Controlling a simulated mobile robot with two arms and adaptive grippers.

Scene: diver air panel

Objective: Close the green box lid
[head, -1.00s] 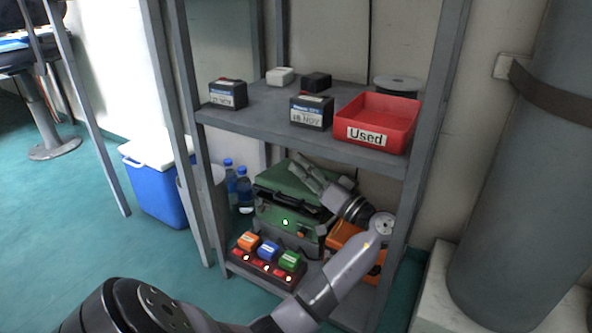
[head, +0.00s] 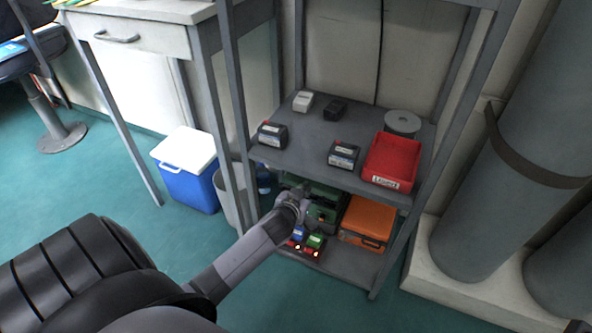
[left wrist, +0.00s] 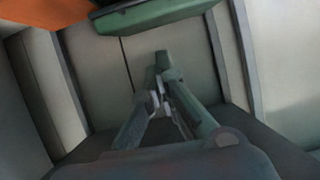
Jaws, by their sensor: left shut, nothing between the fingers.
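The green box (head: 326,214) stands on the lower shelf, partly hidden behind my left wrist and under the upper shelf. How far its lid stands open is not clear in the head view. My left gripper (head: 300,190) reaches in at the box's left side, its fingers mostly hidden there by my own wrist. In the left wrist view the gripper (left wrist: 163,65) is shut and empty, with its fingertips toward the pale back wall. A green part of the box (left wrist: 155,12) crosses the top of that view, apart from the fingers. My right gripper is not in view.
An orange case (head: 367,222) stands right of the green box. A charger with coloured packs (head: 308,245) sits in front. The upper shelf (head: 305,150) overhangs, carrying a red bin (head: 392,160) and several small boxes. A shelf post (head: 243,150) stands left of my wrist.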

